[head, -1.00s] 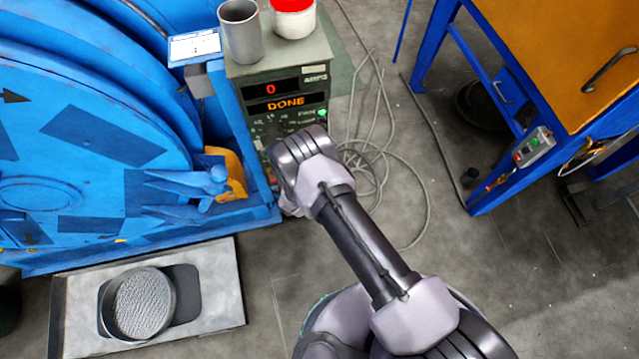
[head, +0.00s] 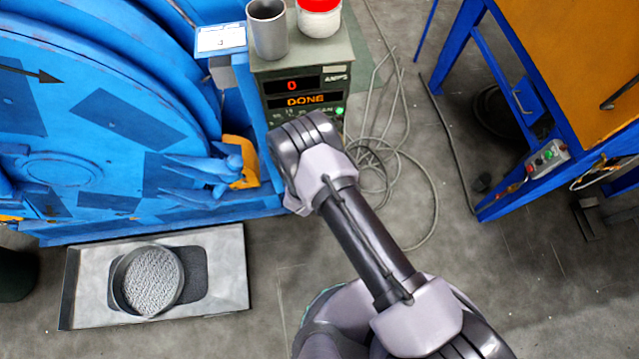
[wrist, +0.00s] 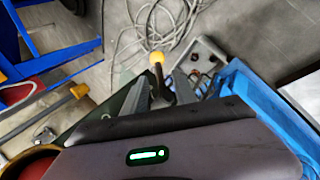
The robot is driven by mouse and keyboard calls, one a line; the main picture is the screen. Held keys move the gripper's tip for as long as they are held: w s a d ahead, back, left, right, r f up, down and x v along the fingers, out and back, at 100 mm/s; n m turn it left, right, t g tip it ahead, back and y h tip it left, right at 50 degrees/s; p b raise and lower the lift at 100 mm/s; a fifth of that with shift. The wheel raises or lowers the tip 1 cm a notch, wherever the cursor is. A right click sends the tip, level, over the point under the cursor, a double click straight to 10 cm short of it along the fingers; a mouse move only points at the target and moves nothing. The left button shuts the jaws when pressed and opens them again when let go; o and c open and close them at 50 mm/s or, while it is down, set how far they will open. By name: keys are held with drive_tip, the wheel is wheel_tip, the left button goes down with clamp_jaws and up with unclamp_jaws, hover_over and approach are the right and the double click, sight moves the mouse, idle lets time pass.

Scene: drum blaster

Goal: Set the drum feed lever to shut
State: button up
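A lever with a yellow ball knob (wrist: 156,57) and a dark stem shows in the wrist view, in line with my gripper (wrist: 160,84). The two grey fingers stand apart, one on each side of the stem, with the knob showing just beyond them. I cannot tell whether they touch the stem. In the head view my arm's wrist covers the fingers and the lever. The big blue drum (head: 62,168) fills the left side, with a grey control console (head: 340,70) beside it. The console's displays read 0 and DONE.
A grey cup (head: 267,32) and a red-lidded white jar (head: 318,20) stand on the console. A tray (head: 225,290) with a round sieve (head: 150,282) lies on the floor below the drum. Loose cables (head: 400,180) lie to the right, then a blue-framed cabinet (head: 530,110).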

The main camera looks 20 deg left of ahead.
drive_tip(key=p+v, duration=0.3)
drive_tip(key=v, duration=0.8)
drive_tip(key=shift+s+r, duration=0.2)
drive_tip(key=shift+r, duration=0.05)
drive_tip(key=shift+d, duration=0.1)
